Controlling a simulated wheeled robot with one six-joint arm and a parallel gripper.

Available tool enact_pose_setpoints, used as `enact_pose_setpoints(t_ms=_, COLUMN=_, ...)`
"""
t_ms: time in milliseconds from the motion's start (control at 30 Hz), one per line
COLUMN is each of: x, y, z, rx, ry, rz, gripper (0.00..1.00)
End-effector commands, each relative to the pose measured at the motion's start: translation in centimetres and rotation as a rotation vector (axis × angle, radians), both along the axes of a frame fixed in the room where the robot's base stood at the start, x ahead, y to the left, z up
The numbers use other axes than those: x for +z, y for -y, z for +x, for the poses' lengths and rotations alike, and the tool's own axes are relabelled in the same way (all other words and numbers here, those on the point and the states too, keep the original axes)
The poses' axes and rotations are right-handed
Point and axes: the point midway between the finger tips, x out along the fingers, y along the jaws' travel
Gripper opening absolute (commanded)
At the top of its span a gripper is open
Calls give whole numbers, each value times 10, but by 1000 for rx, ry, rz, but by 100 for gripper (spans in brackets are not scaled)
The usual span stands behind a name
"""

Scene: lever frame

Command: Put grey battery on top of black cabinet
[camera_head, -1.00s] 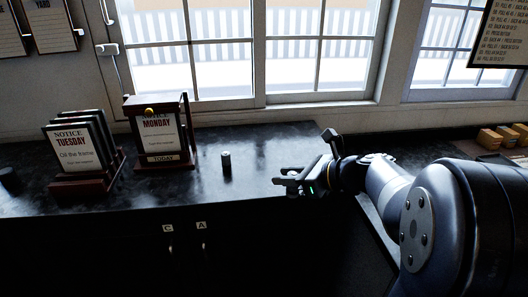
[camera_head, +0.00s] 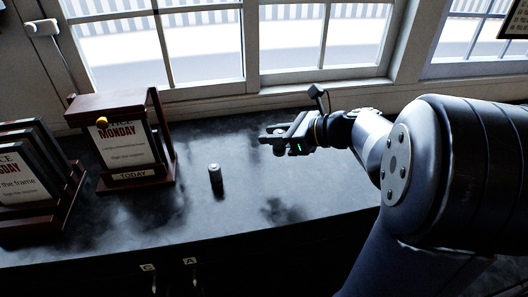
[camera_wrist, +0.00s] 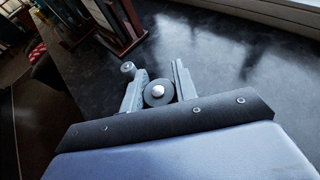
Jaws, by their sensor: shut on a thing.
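My gripper (camera_head: 272,136) is shut on a small round battery (camera_wrist: 158,94), seen end-on between the fingers in the wrist view, with a pale nub at its centre. In the head view little of it shows under the fingers. The gripper is over the dark top of the black cabinet (camera_head: 330,193), seemingly above it, with a shadow below. Another small grey cylinder, battery-like (camera_head: 215,174), stands upright on the top, left of my gripper; it also shows in the wrist view (camera_wrist: 128,69), just beyond the left finger.
A wooden frame with a MONDAY notice (camera_head: 122,148) stands on the left of the top. A rack of notice boards (camera_head: 35,185) is at the far left. Windows (camera_head: 200,45) line the back. The top right of the standing cylinder is clear.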

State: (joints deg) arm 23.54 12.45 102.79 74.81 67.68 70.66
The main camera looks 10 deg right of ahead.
Motion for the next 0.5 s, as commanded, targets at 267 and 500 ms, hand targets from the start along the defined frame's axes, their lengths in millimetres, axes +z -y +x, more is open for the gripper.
enact_pose_setpoints(t_ms=267, x=-49, y=0, z=0, rx=-1, ry=-5, rz=3, gripper=4)
enact_pose_setpoints(t_ms=500, x=-77, y=0, z=0, rx=-1, ry=-7, rz=3, gripper=4)
